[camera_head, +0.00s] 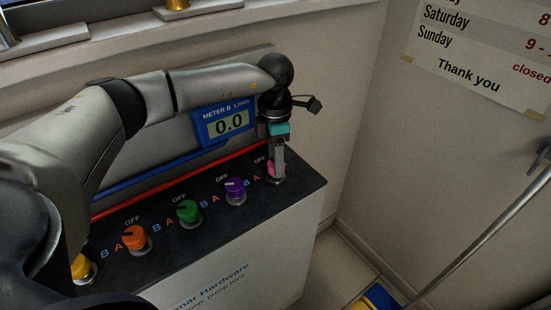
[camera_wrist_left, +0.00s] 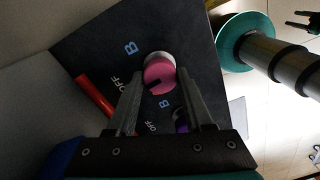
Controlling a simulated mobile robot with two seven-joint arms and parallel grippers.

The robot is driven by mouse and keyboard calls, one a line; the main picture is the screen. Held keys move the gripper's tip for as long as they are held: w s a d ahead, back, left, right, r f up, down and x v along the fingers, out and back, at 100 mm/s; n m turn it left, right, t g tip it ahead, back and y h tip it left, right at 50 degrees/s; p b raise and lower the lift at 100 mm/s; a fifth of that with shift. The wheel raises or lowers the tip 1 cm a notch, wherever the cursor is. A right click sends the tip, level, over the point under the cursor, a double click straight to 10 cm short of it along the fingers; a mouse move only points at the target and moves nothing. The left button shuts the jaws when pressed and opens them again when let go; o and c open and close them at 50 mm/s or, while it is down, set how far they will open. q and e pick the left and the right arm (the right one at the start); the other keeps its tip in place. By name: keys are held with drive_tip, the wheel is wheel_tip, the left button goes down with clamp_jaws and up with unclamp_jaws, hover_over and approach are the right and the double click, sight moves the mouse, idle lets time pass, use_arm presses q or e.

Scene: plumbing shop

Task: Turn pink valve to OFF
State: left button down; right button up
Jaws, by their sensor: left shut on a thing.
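The pink valve (camera_head: 271,169) is at the right end of the dark panel top, mostly hidden by my left gripper (camera_head: 277,174) in the head view. In the left wrist view the pink valve (camera_wrist_left: 158,70) sits between the two fingertips of my left gripper (camera_wrist_left: 159,76), which is shut on it. A dark mark on the knob's lower side slants toward the lower left. An OFF label lies left of the knob and a B label above left. I cannot tell exactly which label the mark faces.
Purple (camera_head: 235,190), green (camera_head: 188,212), orange (camera_head: 136,240) and yellow (camera_head: 82,268) valves line the panel (camera_head: 290,201). A blue meter (camera_head: 226,123) behind reads 0.0. Red (camera_head: 195,181) and blue (camera_head: 150,170) pipes run behind the valves. Floor shows to the right.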

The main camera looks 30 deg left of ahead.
use_arm(q)
drive_tip(key=shift+m, duration=0.5)
drive_tip(key=shift+r, duration=0.1)
drive_tip(key=shift+c, duration=1.5)
unclamp_jaws()
wheel_tip(320, 180, up, 15)
drive_tip(key=p, duration=0.1)
drive_tip(key=shift+w, duration=0.15)
